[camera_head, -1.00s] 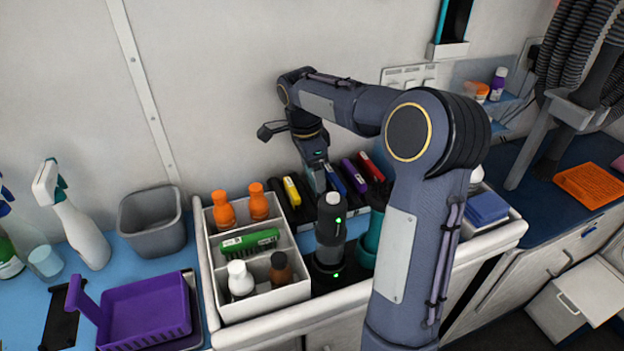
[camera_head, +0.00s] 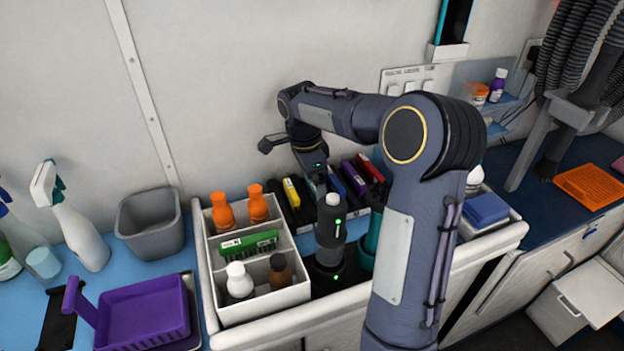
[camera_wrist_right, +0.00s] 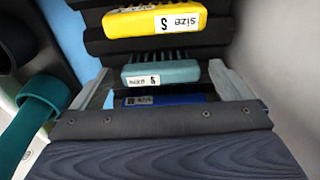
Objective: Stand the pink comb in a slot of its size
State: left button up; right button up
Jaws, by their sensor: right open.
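No comb that is clearly pink shows in either view. A dark rack (camera_head: 291,213) by the wall holds a row of upright combs: yellow (camera_head: 291,191), blue (camera_head: 337,187), purple (camera_head: 354,176) and red (camera_head: 371,170). My right gripper (camera_head: 321,186) is over this row, between yellow and blue. In the wrist view the right gripper (camera_wrist_right: 165,88) is open, with a finger near each end of a teal comb (camera_wrist_right: 160,73) marked S. The yellow comb (camera_wrist_right: 155,21) stands beyond it and the blue one (camera_wrist_right: 165,99) on the near side. Slot bottoms are hidden. My left gripper is not in view.
A dark clipper (camera_head: 331,228) and a teal cylinder (camera_head: 369,242) stand close in front of the rack. Left of it, a white caddy (camera_head: 262,312) holds bottles and a green comb (camera_head: 249,243). A grey bin (camera_head: 150,222) and purple tray (camera_head: 146,312) are further left.

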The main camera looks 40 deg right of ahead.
pick_arm(q)
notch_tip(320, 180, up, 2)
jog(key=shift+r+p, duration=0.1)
jog(key=shift+p, duration=0.9)
pick_arm(e)
notch_tip(320, 180, up, 12)
jog(key=a, duration=0.1)
jog(key=shift+w+a, duration=0.2)
jog(key=shift+w, duration=0.05)
